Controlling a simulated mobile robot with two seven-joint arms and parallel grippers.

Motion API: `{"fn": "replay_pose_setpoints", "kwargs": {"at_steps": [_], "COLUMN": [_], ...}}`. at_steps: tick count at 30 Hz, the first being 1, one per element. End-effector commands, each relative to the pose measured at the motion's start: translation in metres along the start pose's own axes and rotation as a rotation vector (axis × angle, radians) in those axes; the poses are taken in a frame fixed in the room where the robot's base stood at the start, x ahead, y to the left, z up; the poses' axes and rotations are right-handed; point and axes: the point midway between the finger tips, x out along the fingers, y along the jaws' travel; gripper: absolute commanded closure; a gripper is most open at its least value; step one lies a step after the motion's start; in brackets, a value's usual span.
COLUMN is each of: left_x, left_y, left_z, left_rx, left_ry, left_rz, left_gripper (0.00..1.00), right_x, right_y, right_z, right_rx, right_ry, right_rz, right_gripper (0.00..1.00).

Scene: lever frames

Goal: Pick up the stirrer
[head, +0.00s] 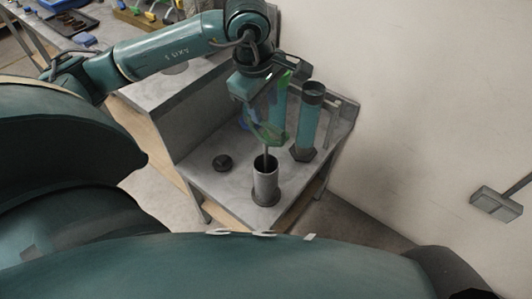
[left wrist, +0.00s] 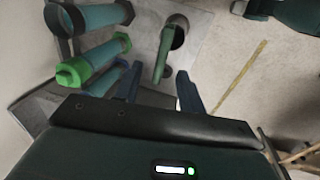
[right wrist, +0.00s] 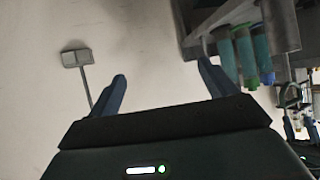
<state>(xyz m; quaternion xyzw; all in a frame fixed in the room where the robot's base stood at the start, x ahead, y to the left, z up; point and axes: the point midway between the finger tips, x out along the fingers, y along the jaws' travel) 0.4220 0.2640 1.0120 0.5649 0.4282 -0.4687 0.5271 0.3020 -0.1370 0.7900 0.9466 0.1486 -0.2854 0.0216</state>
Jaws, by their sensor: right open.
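The stirrer (left wrist: 162,52) has a green handle in the left wrist view. In the head view its thin shaft (head: 266,153) goes down into a grey metal cylinder (head: 265,183) near the front of the small grey table. The cylinder's dark opening (left wrist: 179,38) also shows in the left wrist view. My left gripper (left wrist: 158,86) is open, pointing down above the cylinder. The stirrer stands beyond its fingertips, roughly in line with the gap, and is not gripped. My right gripper (right wrist: 162,74) is open and empty, facing a bare wall, away from the table.
A teal tube with a dark cap (head: 308,125) stands right of the cylinder. A green tube (left wrist: 93,62) and a blue one are beside it. A black disc (head: 222,162) lies left of the cylinder. A wall-mounted grey box (head: 496,203) is at right.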

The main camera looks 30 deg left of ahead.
Motion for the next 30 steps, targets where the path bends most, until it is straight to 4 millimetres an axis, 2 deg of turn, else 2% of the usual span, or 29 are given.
{"fn": "replay_pose_setpoints", "kwargs": {"at_steps": [3,11,16,21,30], "left_x": [0.021,0.042,0.065,0.087,0.09], "left_y": [-0.001,-0.001,-0.004,-0.004,-0.003], "left_z": [0.0,0.0,-0.003,-0.003,-0.003], "left_rx": [-0.002,-0.001,-0.001,-0.001,0.0], "left_ry": [-0.002,-0.004,-0.004,-0.005,-0.005], "left_rz": [-0.003,-0.001,-0.006,-0.001,0.001], "left_gripper": [0.6,0.6,0.6,0.6,0.62], "right_x": [-0.001,0.0,-0.004,-0.003,-0.003], "right_y": [0.001,0.004,0.006,0.01,0.011], "right_z": [-0.003,-0.005,-0.008,-0.002,-0.002], "right_rx": [-0.001,-0.003,-0.003,0.002,0.005], "right_ry": [0.0,-0.001,-0.01,-0.028,-0.028], "right_rz": [0.002,0.008,0.014,0.025,0.028], "right_gripper": [0.16,0.16,0.16,0.16,0.16]}}
